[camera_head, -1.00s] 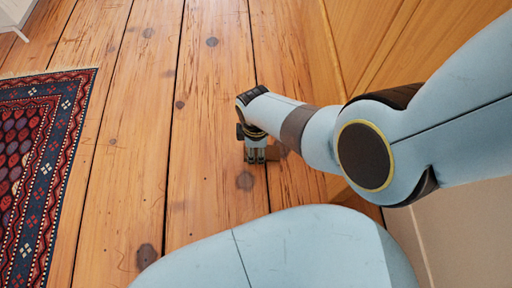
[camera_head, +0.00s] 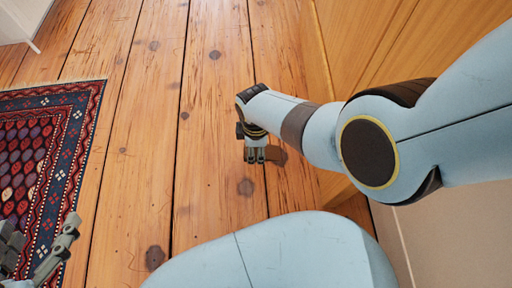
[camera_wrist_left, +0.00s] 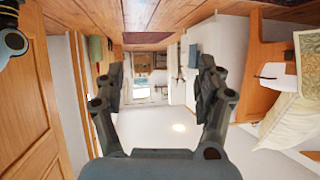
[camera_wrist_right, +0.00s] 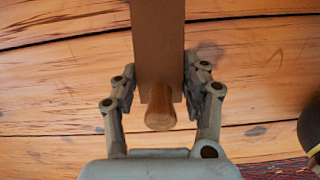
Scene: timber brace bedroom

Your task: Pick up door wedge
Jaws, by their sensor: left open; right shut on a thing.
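The door wedge (camera_wrist_right: 158,50) shows in the right wrist view as a flat brown piece with a rounded wooden knob at its near end. It lies between the two fingers of my right gripper (camera_wrist_right: 160,90), which is shut on it. In the head view my right gripper (camera_head: 255,156) points down at the plank floor, and the wedge is mostly hidden there. I cannot tell whether it touches the floor. My left gripper (camera_head: 40,250) is at the lower left of the head view, over the rug. In the left wrist view its fingers (camera_wrist_left: 158,90) are apart with nothing between them.
A patterned red and blue rug (camera_head: 50,135) lies at the left. A wooden panel (camera_head: 365,45) rises close beside my right arm. A white piece of furniture (camera_head: 22,20) stands at the top left. The planks (camera_head: 150,110) between rug and right gripper are clear.

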